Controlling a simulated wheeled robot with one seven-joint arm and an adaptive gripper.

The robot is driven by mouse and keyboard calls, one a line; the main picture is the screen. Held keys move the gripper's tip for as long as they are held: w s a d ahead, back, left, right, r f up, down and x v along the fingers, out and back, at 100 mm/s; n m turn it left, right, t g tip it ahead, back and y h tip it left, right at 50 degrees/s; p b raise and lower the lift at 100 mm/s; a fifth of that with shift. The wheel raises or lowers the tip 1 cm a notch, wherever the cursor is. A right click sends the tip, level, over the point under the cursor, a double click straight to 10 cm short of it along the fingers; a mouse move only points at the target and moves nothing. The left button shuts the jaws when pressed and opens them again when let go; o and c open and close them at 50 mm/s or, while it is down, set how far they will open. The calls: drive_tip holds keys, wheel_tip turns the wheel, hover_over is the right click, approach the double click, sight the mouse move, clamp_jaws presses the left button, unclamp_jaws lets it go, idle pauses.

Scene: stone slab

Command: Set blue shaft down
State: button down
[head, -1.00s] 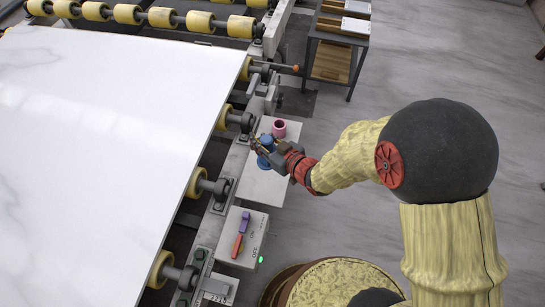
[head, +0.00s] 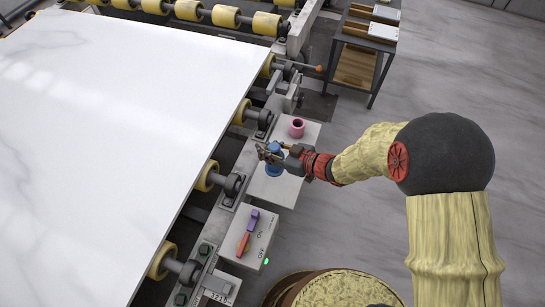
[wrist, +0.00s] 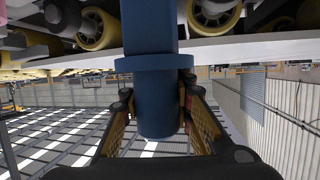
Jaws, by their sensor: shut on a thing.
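The blue shaft (head: 274,168) is in my gripper (head: 272,154), over the small white shelf (head: 282,190) beside the slab machine. In the wrist view the blue shaft (wrist: 150,75) is upright in the picture, with a wider collar near its middle. The fingers of my gripper (wrist: 157,110) close on either side of it just below the collar. The shaft's far end runs out of the top of the wrist view. I cannot tell whether it touches the shelf.
A pink cup-like part (head: 297,127) stands on the shelf behind my gripper. A control box (head: 248,240) with purple and red handles is nearer the front. The white stone slab (head: 110,130) and yellow rollers (head: 207,176) lie to the left. A small table (head: 360,50) stands at the back.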

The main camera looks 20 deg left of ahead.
wheel_tip(320, 180, down, 7)
drive_tip(key=w+d+b, duration=0.2)
drive_tip(key=b, duration=0.1)
drive_tip(key=shift+w, duration=0.35)
drive_tip(key=c, duration=1.5)
unclamp_jaws()
drive_tip(key=shift+f, duration=0.1)
drive_tip(key=shift+o, duration=0.2)
drive_tip(key=p+v, duration=0.3)
drive_tip(key=v, duration=0.9)
drive_tip(key=shift+p, duration=0.35)
